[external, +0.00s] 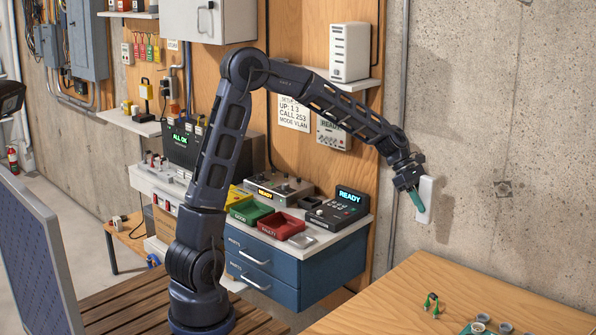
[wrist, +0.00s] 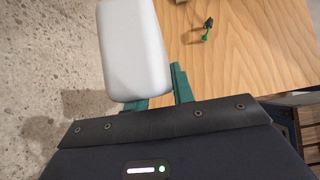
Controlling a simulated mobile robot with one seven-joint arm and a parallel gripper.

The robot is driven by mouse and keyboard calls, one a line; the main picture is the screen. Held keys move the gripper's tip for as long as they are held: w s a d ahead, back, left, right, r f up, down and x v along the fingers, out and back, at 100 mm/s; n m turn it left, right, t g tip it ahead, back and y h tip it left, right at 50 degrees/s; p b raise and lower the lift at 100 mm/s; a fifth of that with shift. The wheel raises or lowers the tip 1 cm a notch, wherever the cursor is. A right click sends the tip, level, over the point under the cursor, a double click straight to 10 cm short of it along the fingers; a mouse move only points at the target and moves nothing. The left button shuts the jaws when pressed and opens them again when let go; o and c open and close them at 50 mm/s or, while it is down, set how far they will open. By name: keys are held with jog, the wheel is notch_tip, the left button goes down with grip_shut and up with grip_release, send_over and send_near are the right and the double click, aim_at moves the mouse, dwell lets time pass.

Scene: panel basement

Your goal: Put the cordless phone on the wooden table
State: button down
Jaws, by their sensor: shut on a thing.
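My gripper (external: 415,197) is shut on a white, rounded, slab-shaped thing, apparently the cordless phone (external: 426,200). In the wrist view the phone (wrist: 135,50) shows a plain pale face between the teal fingers of my gripper (wrist: 158,92); no keys or screen show. In the external view it hangs roughly upright in front of the concrete wall. The wooden table (external: 440,275) is at the lower right, and the phone is above the level of its top, near its back left side. The table also shows in the wrist view (wrist: 250,55), right of the phone.
A small green-and-dark item (external: 431,302) and several small round pieces (external: 482,325) lie near the table's front; most of the top is bare. A blue drawer unit (external: 290,265) bears devices and red (external: 281,226) and green trays. The concrete wall (external: 500,130) is close behind the phone.

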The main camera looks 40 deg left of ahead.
notch_tip(320, 180, down, 20)
dwell(0.9)
jog(key=shift+f, duration=0.1)
jog(key=c, duration=1.2)
grip_release()
jog(key=s+a+r+m+t+y, duration=0.1)
jog(key=s+a+r+m+y, duration=0.2)
jog(key=a+r, duration=0.5)
jog(key=s+a+r+m, duration=0.3)
jog(key=s+a+r, duration=0.2)
jog(key=a+r, duration=0.3)
jog(key=s+a+r+m+t+y, duration=0.1)
jog(key=s+a+r+m, duration=0.3)
jog(key=s+a, duration=0.2)
jog(key=s+a+r+m+t+y, duration=0.1)
jog(key=s+a+r+m+y, duration=0.1)
jog(key=s+a, duration=0.4)
jog(key=s+a+r+m+t+y, duration=0.1)
jog(key=s+a+r+m, duration=0.4)
jog(key=s, duration=0.9)
jog(key=shift+s+a+r+m+t+y, duration=0.15)
jog(key=shift+a+r+m+t+y, duration=0.1)
jog(key=shift+a, duration=0.25)
jog(key=shift+s+a+r+m+t+y, duration=0.15)
jog(key=shift+a+m, duration=0.1)
jog(key=shift+a, duration=0.2)
